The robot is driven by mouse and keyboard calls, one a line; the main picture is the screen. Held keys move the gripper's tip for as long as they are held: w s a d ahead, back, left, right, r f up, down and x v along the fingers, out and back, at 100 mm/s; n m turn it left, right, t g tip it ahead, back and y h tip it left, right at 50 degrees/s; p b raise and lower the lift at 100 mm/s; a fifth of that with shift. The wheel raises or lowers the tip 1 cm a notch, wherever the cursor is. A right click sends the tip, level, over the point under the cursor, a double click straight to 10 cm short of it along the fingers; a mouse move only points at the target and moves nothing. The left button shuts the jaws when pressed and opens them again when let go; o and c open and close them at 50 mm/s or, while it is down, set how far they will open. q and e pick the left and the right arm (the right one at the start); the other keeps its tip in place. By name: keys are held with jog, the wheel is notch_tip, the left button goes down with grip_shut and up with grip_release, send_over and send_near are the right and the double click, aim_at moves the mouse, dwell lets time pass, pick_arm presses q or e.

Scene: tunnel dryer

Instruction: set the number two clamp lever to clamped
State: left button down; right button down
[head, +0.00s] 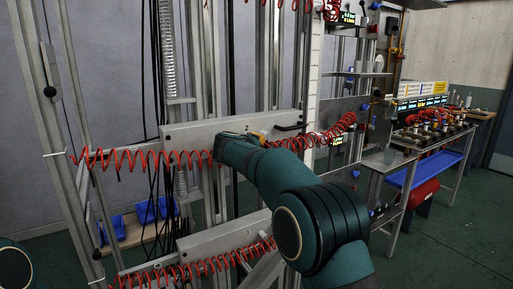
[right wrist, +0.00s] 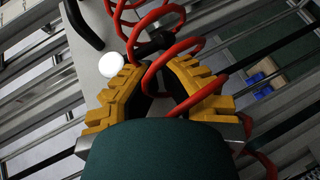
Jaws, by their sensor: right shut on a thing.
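The number two plate (head: 190,133) is a pale grey horizontal panel with a small "2" on it, in the middle of the head view. My right gripper (head: 259,136), with yellow fingers, is at the front of this plate. In the right wrist view its fingers (right wrist: 155,70) are shut on a black lever (right wrist: 153,44), which I take as the number two clamp lever. Only part of the lever shows between the fingertips, and I cannot tell its setting. A white round disc (right wrist: 111,65) is beside the left finger. My left gripper is out of view.
A red coiled hose (head: 130,158) runs across the plate; in the right wrist view the hose (right wrist: 160,68) loops over my fingers. A black handle (head: 290,127) sticks out at the plate's right. A second grey plate (head: 215,240) is below. Metal uprights stand around.

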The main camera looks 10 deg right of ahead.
jog(key=shift+d, duration=0.2)
jog(key=v, duration=1.2)
jog(key=shift+a, duration=0.25)
jog(key=shift+r, duration=0.1)
jog(key=s+f+g+y, duration=0.3)
jog(key=s+f, duration=0.1)
jog(key=f, duration=1.2)
jog(key=s+f+g+y, duration=0.3)
jog(key=f+g, duration=0.1)
jog(key=f, duration=1.2)
jog(key=s+a+f+m+g+y, duration=0.1)
jog(key=s+f+m+g+y, duration=0.25)
jog(key=s+f, duration=0.9)
jog(key=s+f+m+y, duration=0.1)
jog(key=s+f+m, duration=0.2)
jog(key=s, duration=0.5)
jog(key=s+f+m+y, duration=0.1)
jog(key=s+f+m, duration=0.3)
jog(key=s, duration=0.4)
jog(key=shift+d+f, duration=0.3)
jog(key=shift+f, duration=0.05)
jog(key=shift+s+y, duration=0.1)
jog(key=shift+y, duration=0.15)
